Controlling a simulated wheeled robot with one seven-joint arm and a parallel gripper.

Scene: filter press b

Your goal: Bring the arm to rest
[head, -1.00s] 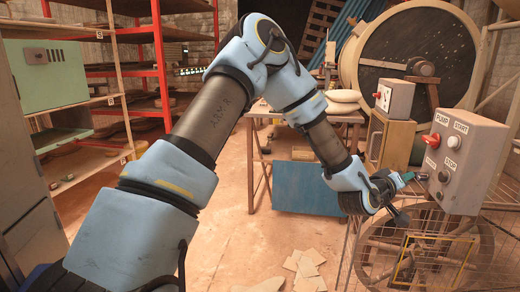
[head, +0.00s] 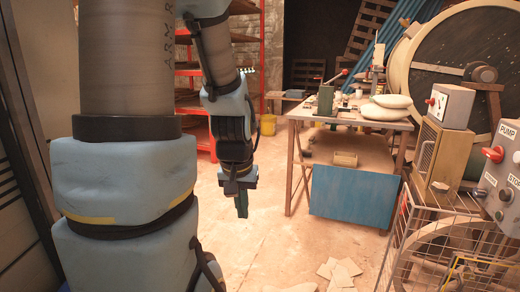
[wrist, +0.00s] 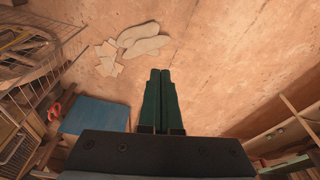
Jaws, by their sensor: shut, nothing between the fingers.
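My gripper (head: 241,204) hangs pointing down in the middle of the head view, over bare floor and apart from everything around it. Its dark green fingers also show in the wrist view (wrist: 161,100), side by side and closed, with nothing between them. My arm is folded upright at the left of the head view, and its upper part runs out of the picture.
The pump control box (head: 505,172) is at the right edge, above a wire cart (head: 440,250). A workbench (head: 340,115) with a blue panel (head: 350,200) stands behind. Red shelves (head: 262,60) are at the back. Flat scraps (head: 340,272) lie on the floor.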

